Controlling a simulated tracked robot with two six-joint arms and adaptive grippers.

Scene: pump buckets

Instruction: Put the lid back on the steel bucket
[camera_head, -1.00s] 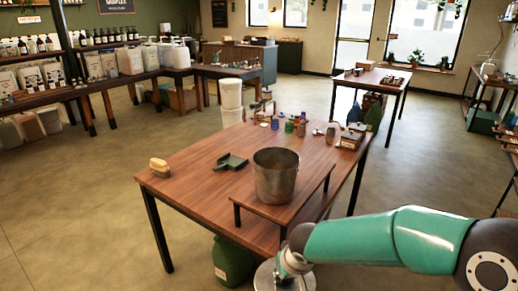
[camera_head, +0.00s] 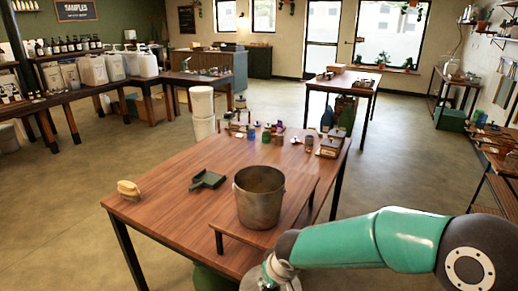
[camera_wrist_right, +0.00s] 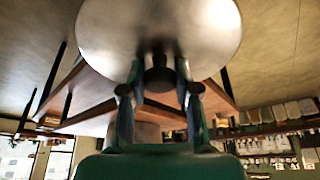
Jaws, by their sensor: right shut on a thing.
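The steel bucket (camera_head: 259,198) stands upright and open on a low wooden riser at the near right of the wooden table. My right gripper (camera_head: 275,274) is at the bottom of the head view, below and just right of the bucket, partly cut off by the frame edge. In the right wrist view my right gripper (camera_wrist_right: 158,80) is shut on the dark knob of the round steel lid (camera_wrist_right: 158,28). The lid also shows in the head view (camera_head: 257,282), held apart from the bucket near the table's front edge. My left gripper is not in view.
The wooden table (camera_head: 165,205) carries a brush (camera_head: 128,189), a green dustpan (camera_head: 208,179) and several small jars at its far end. White buckets (camera_head: 202,105) are stacked behind it.

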